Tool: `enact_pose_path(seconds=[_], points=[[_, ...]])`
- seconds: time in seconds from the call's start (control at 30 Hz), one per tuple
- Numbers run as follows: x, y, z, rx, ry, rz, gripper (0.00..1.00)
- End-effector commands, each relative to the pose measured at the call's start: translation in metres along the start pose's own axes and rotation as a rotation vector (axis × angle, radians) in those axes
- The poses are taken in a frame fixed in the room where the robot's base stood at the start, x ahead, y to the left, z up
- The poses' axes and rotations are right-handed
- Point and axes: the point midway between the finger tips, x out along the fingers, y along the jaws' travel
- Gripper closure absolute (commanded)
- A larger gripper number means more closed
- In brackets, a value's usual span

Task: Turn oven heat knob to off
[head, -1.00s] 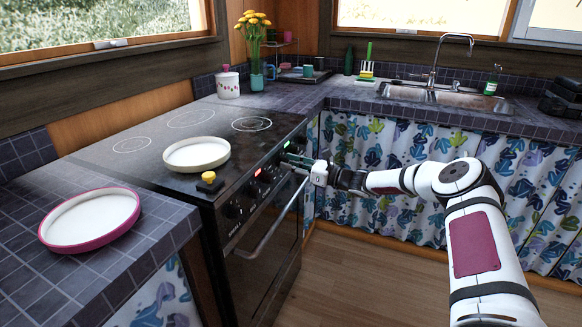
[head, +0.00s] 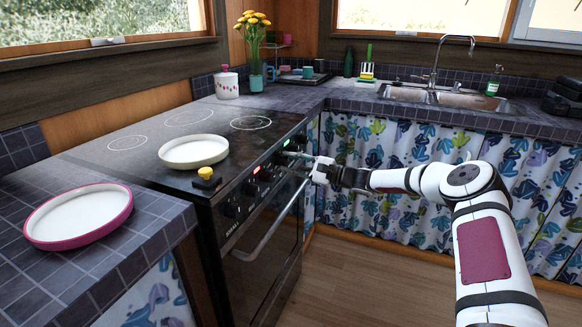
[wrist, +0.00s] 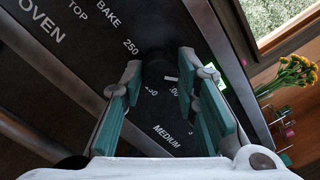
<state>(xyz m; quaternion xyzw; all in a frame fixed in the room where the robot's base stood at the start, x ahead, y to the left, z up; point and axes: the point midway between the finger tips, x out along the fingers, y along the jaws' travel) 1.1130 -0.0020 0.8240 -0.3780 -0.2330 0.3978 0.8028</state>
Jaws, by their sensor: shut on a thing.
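The oven heat knob (wrist: 157,72) is a dark round knob on the stove's black front panel, seen between my fingers in the wrist view. A short white mark shows near it, with printed numbers such as 250 around it and the words BAKE, TOP and MEDIUM close by. My gripper (wrist: 165,90) has its green-padded fingers on either side of the knob and is shut on it. In the head view my gripper (head: 298,156) is at the far right end of the stove (head: 262,262) panel, and the knob is largely hidden there. Which setting it points to is unclear.
A long oven handle (head: 268,232) runs below the knobs. Other knobs (head: 232,207) line the panel to the left. A white plate (head: 193,151) and a small yellow-topped object (head: 206,175) sit on the stovetop. A pink-rimmed plate (head: 78,216) lies on the left counter. The floor is clear.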

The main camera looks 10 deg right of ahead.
Motion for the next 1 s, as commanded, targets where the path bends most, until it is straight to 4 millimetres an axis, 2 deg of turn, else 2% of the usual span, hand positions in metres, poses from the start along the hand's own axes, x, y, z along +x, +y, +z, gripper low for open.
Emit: enact_pose_path(seconds=[0.6,1.0], points=[[-0.0001,0.0024,-0.0019,-0.568,-0.031,0.032,1.00],[0.0002,0.0023,-0.0017,-0.803,-0.042,0.046,1.00]])
